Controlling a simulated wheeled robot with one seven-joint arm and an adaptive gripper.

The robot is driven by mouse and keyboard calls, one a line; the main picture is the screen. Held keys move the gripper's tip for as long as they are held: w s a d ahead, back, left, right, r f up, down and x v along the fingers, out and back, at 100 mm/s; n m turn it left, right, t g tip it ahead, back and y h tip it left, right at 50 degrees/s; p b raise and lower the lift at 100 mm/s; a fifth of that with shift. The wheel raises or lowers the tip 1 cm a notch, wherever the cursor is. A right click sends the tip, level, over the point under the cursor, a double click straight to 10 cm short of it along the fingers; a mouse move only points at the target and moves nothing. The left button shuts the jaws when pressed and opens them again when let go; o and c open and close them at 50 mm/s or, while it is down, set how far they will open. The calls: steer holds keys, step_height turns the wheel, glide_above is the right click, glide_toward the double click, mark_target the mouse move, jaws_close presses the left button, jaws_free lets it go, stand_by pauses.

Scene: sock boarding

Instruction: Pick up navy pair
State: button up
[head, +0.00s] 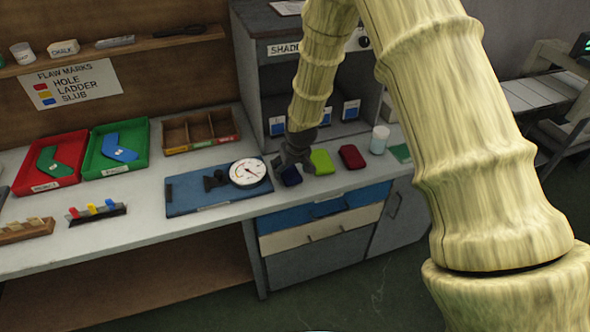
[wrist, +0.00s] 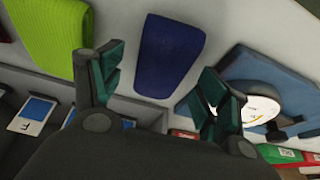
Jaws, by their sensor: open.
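The navy pair (head: 291,176) is a dark blue folded bundle on the grey worktop, just right of the blue board. My gripper (head: 295,155) is above it in the head view and partly covers it. In the wrist view the navy pair (wrist: 168,55) lies beyond the two fingers, roughly between their lines. My gripper (wrist: 165,90) is open there, with the fingers wide apart and nothing between the tips. The exact gap between fingertips and sock cannot be told.
A blue board (head: 190,191) with a round dial gauge (head: 247,172) is close on the left. A grey shelf unit (head: 262,80) stands behind.

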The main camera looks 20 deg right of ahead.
steer(key=shift+w+f, duration=0.25)
steer(key=shift+f, duration=0.4)
steer(key=c, duration=1.1)
steer(key=shift+r, duration=0.1)
